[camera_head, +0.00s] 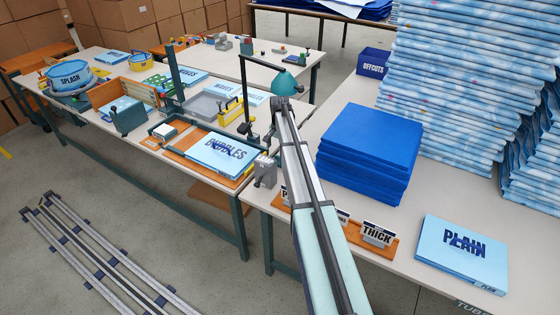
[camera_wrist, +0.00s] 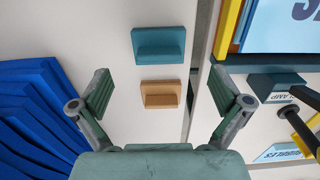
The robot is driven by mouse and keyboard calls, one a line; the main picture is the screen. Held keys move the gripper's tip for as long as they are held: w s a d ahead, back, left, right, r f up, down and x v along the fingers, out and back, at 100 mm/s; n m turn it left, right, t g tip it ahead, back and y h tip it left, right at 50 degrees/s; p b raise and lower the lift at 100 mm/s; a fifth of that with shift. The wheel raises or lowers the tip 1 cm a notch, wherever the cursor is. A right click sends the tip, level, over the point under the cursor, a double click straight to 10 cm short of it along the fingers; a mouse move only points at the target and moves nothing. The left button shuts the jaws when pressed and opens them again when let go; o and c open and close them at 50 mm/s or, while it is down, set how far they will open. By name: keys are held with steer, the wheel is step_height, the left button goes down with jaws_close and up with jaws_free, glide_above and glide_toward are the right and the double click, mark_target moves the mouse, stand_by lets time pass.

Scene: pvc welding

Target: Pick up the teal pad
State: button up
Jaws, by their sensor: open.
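The teal pad (camera_wrist: 158,43) is a small block lying on the pale table top, in the upper middle of the wrist view. A tan pad (camera_wrist: 160,94) of similar shape lies just below it, apart from it. My gripper (camera_wrist: 162,90) is open and empty, with one finger on each side of the picture. The tan pad shows between the fingertips, and the teal pad shows beyond them. I cannot make out either pad in the head view, where my arm covers part of the table.
A blue stack (camera_head: 368,150) stands on the table, left in the wrist view (camera_wrist: 38,115). A gap separates this table from the one with the BUBBLES board (camera_head: 222,153). A teal CLAMP block (camera_wrist: 276,86) is near the right finger. A PLAIN box (camera_head: 463,252) lies at right.

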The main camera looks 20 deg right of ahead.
steer(key=shift+d+f+p, duration=0.1)
steer(key=shift+f+p, duration=1.15)
steer(key=shift+f, duration=1.6)
steer(key=c, duration=1)
